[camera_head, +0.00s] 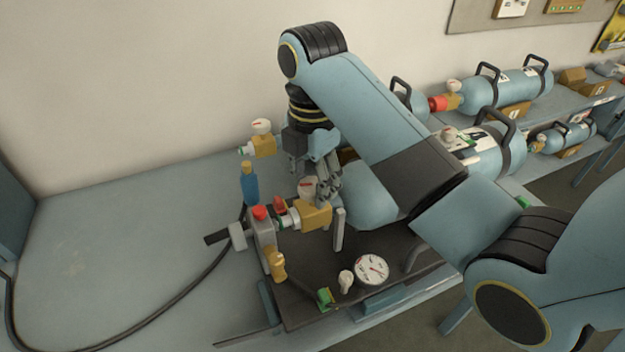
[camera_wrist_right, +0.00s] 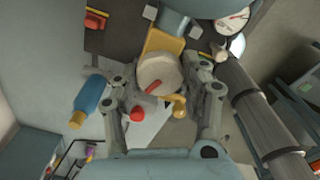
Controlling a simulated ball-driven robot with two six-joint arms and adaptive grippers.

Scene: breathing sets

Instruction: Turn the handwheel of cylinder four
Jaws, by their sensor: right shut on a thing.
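My right gripper (camera_head: 318,190) reaches down over the valve end of a blue cylinder (camera_head: 365,205) on a dark mat. The cream round handwheel (camera_head: 307,188), with a red mark, sits on the brass valve body (camera_head: 315,215). In the right wrist view, the handwheel (camera_wrist_right: 158,75) lies between the fingers of my right gripper (camera_wrist_right: 160,92), which is shut on it. My arm hides much of the cylinder. A label that looks like a 4 (camera_head: 475,143) shows beyond the arm; I cannot tell whether it is on the same cylinder. My left gripper is not in view.
A grey fitting with a red knob (camera_head: 261,212) and a brass knob (camera_head: 276,262) adjoins the valve. A blue bottle (camera_head: 249,187) stands close by. A round gauge (camera_head: 372,270) lies on the mat. A black hose (camera_head: 165,318) crosses the bench.

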